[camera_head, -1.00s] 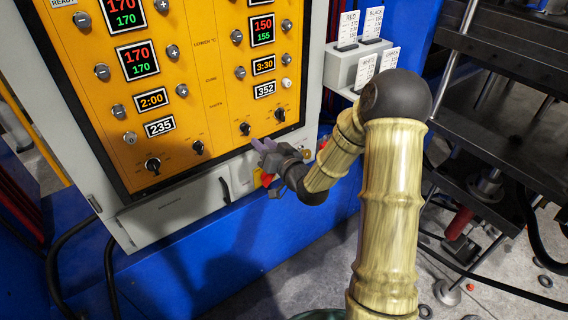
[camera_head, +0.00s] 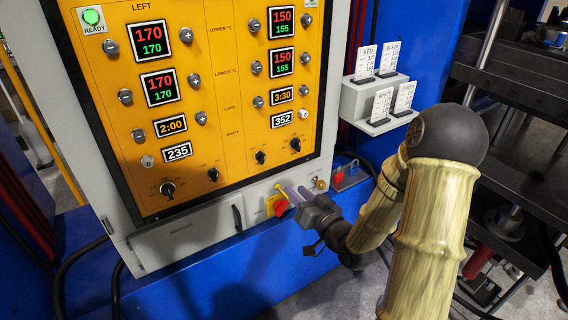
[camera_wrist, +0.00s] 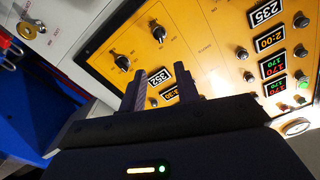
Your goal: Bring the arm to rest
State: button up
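My gripper (camera_head: 288,193) is in front of the lower edge of the control cabinet, near a red and yellow switch (camera_head: 277,204). In the wrist view its two fingers (camera_wrist: 160,88) stand apart with a gap between them, and nothing shows in the gap. The yellow control panel (camera_head: 215,110) fills the left half of the head view, with temperature displays, timers and knobs. My arm is bent, its links running to the lower right. Whether the gripper touches the cabinet cannot be told.
A grey card holder (camera_head: 378,105) with several white cards is on the blue wall right of the panel. A dark press (camera_head: 515,90) with metal columns stands at the right. A small red padlock (camera_head: 338,174) sits right of the cabinet. Grey floor shows at the bottom.

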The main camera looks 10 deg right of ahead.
jog(key=s+f+n+g+h, duration=0.1)
jog(key=s+f+g+h, duration=0.35)
jog(key=f+g, duration=0.2)
jog(key=s+r+g+h, duration=0.2)
jog(key=s+g, duration=0.5)
jog(key=s, duration=0.6)
notch_tip(320, 180, up, 17)
jog(key=p, duration=1.7)
jog(key=shift+s+r+m, duration=0.2)
jog(key=shift+s+m, duration=0.1)
jog(key=shift+s, duration=0.05)
jog(key=shift+g, duration=0.25)
